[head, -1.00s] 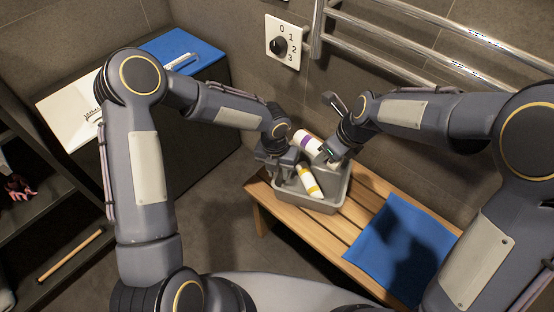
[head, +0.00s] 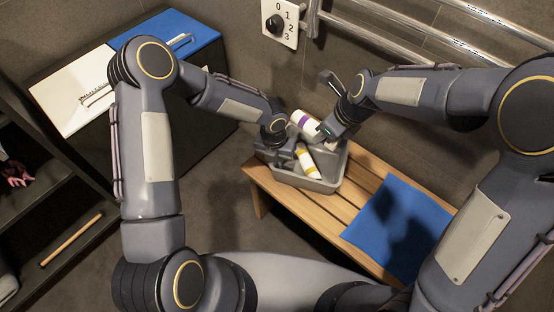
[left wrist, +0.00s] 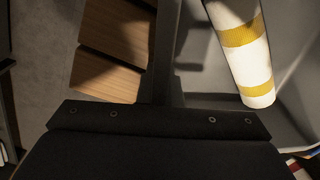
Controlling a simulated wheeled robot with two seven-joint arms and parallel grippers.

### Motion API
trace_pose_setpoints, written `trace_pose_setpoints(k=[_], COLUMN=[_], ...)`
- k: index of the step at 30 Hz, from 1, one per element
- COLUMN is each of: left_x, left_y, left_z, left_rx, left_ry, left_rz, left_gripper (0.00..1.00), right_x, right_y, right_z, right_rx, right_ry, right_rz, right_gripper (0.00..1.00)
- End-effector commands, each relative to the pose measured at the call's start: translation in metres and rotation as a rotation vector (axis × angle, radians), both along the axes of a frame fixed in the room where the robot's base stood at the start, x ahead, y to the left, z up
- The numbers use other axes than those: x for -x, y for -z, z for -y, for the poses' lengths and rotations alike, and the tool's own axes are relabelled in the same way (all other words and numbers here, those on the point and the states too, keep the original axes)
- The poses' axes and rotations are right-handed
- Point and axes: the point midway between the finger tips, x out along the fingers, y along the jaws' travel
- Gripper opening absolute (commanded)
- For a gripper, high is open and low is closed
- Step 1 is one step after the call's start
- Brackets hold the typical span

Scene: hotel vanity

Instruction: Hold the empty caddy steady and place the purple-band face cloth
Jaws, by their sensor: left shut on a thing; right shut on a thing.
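The grey caddy (head: 318,184) stands on a wooden slatted bench. My left gripper (head: 284,156) is shut on its left side wall. A white rolled cloth with yellow bands (head: 307,161) leans inside the caddy, so the caddy is not empty; this roll also shows in the left wrist view (left wrist: 240,50), beside the gripped wall. The purple-band face cloth (head: 301,119), a white roll, is tilted over the caddy's back part. My right gripper (head: 326,131) is shut on it at its right end. The fingertips are small and partly hidden, and I cannot tell whether the roll touches the caddy.
A blue mat (head: 398,228) lies on the bench (head: 290,200) right of the caddy. Metal towel rails (head: 400,50) and a dial plate (head: 280,23) are on the wall behind. A dark cabinet with a blue top (head: 165,38) stands at the left, with open shelves beside it.

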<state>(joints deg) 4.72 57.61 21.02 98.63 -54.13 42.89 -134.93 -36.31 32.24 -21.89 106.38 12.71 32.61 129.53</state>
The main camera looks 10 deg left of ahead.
Motion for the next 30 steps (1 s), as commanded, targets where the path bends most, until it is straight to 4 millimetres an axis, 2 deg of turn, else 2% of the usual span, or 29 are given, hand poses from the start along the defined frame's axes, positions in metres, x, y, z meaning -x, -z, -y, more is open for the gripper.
trace_pose_setpoints(k=[8,30], left_x=[0.0,0.0], left_y=[0.0,0.0], left_z=[0.0,0.0], left_rx=[0.0,0.0], left_ry=[0.0,0.0], left_rz=[0.0,0.001], left_gripper=[0.0,0.0], right_x=[0.0,0.0], right_y=[0.003,0.055], right_z=[0.0,0.0], right_rx=[0.0,0.001], right_ry=[0.0,0.001], right_rz=[0.0,-0.002], right_gripper=[0.19,0.19])
